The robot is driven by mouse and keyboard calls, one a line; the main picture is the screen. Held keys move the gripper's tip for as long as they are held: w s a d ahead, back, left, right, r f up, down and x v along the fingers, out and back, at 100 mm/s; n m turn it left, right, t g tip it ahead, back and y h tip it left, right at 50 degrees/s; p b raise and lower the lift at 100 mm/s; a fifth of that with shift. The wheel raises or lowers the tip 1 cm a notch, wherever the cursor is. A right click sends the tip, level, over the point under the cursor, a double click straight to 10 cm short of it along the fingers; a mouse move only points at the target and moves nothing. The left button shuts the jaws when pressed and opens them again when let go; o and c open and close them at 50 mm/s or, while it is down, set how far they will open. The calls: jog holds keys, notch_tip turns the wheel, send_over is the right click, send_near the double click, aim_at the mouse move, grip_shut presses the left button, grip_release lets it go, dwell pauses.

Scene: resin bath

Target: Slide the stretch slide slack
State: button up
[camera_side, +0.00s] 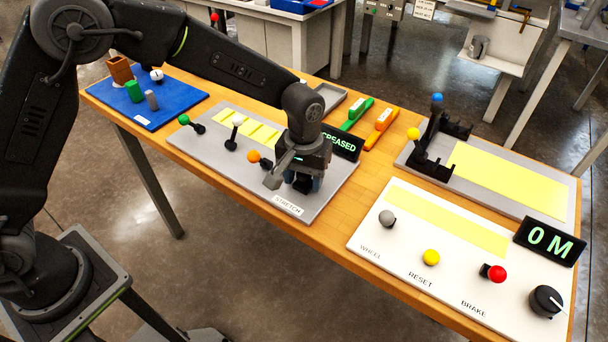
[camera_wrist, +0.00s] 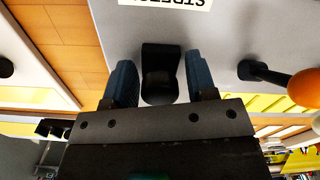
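The stretch slide's black knob (camera_wrist: 161,75) stands on the grey panel (camera_side: 215,160) beside the STRETCH label (camera_side: 288,205). In the side view the knob (camera_side: 302,186) is mostly hidden by my gripper. My gripper (camera_wrist: 161,82) is down over it, with one blue fingertip on each side. The fingers are apart, and narrow gaps seem to show between them and the knob. The small display (camera_side: 341,143) behind my gripper reads "CREASED" in green, its start hidden.
An orange-knobbed lever (camera_side: 255,157), a white-knobbed one (camera_side: 235,125) and a green-knobbed one (camera_side: 187,121) stand on the same panel, left of my gripper. A white panel (camera_side: 390,255) with WHEEL, RESET and BRAKE controls lies right. Bare wood (camera_side: 362,185) separates the panels.

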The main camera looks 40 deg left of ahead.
jog(key=c, duration=0.9)
jog(key=shift+w+r, duration=0.15)
jog(key=shift+w, duration=3.4)
jog(key=o, duration=1.1)
jog(key=shift+c, duration=0.2)
notch_tip(320, 180, up, 14)
jog(key=shift+s, duration=0.1)
